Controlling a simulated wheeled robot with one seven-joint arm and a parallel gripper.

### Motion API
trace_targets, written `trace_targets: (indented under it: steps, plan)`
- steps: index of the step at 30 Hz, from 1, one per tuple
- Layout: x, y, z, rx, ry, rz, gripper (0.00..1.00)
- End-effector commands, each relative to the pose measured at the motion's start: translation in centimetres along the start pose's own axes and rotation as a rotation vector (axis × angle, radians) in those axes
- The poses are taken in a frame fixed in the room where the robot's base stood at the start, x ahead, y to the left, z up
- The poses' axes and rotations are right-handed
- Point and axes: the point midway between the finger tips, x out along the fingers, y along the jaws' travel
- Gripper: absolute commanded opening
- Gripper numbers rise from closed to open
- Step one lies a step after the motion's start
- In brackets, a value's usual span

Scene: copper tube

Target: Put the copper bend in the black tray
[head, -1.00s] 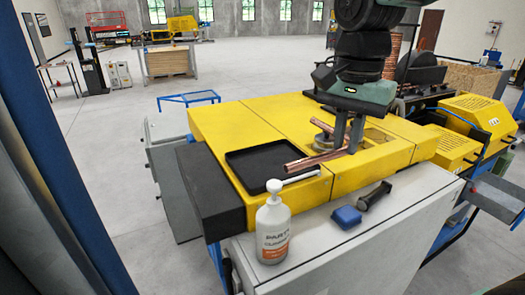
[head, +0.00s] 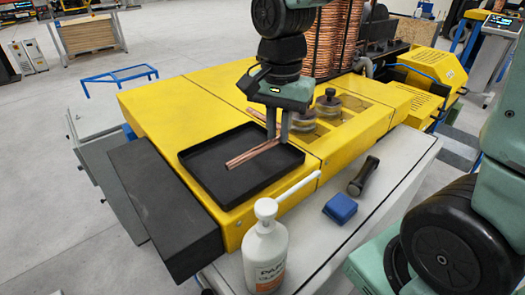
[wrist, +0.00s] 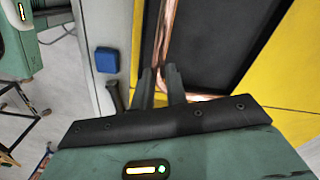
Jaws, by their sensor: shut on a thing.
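The copper bend (head: 252,154) is a shiny tube whose long legs reach out to the lower left from my gripper (head: 278,138). My gripper is shut on it. The black tray (head: 205,186) is a shallow square tray on the yellow machine top. In the wrist view the bend (wrist: 162,35) runs away from my fingers (wrist: 160,88) across the tray (wrist: 225,45). I cannot tell whether the bend touches the tray floor.
A white cleaner bottle (head: 264,250) stands in front of the tray, its nozzle pointing right. A blue block (head: 340,208) and a dark-handled tool (head: 363,177) lie on the grey ledge. Round metal dies (head: 327,105) stand right of my gripper. The yellow top (head: 165,105) behind the tray is clear.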

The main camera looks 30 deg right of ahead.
Motion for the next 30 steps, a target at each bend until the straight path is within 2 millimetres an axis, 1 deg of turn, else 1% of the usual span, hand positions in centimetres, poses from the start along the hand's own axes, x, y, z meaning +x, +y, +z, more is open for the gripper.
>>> trace_targets:
  steps: [3,8,12,15,25,26,27,30]
  plan:
    - [1.8,0.1,0.1,0.001,-0.003,0.004,0.0]
    - [3.2,0.1,0.0,-0.001,-0.002,0.004,0.0]
    - [5.2,0.1,0.0,-0.001,-0.002,0.004,0.0]
    - [6.2,0.1,0.1,0.0,-0.002,0.002,0.0]
    - [6.6,0.0,0.0,0.0,0.0,-0.001,0.0]
    - [6.7,0.0,0.0,0.001,0.0,-0.001,0.17]
    - [6.6,0.0,0.0,0.001,0.0,-0.001,0.23]
    - [6.5,0.0,0.0,0.001,0.0,-0.001,0.23]
